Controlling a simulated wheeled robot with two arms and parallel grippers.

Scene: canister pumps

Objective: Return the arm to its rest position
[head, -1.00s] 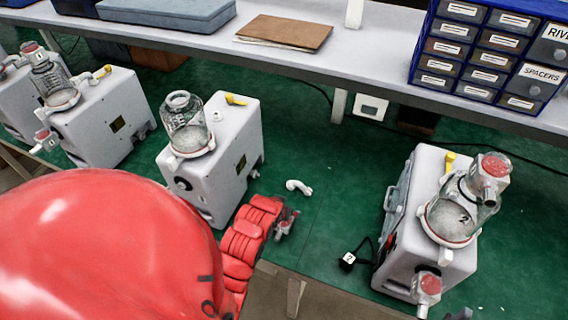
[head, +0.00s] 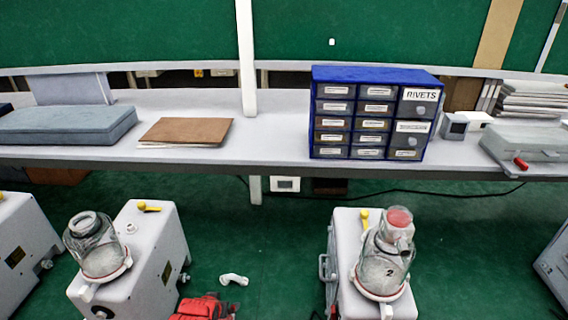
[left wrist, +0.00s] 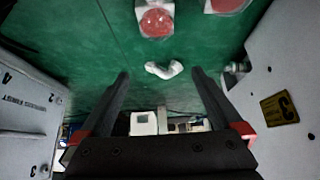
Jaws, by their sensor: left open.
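My left arm shows as a red, ribbed piece at the bottom edge of the head view, with its end beside the white elbow pipe (head: 234,280). In the left wrist view my left gripper (left wrist: 160,73) is open, with two dark fingers apart and nothing between them. The elbow pipe (left wrist: 164,70) lies on the green surface beyond the fingertips. My right gripper is in neither view.
A pump (head: 150,245) with an open glass jar (head: 97,250) stands left; a pump (head: 345,262) with a red-capped jar (head: 385,262) marked 2 stands right. Behind is a shelf (head: 270,140) with a blue drawer cabinet (head: 375,75). Pump sides flank the gripper closely in the wrist view.

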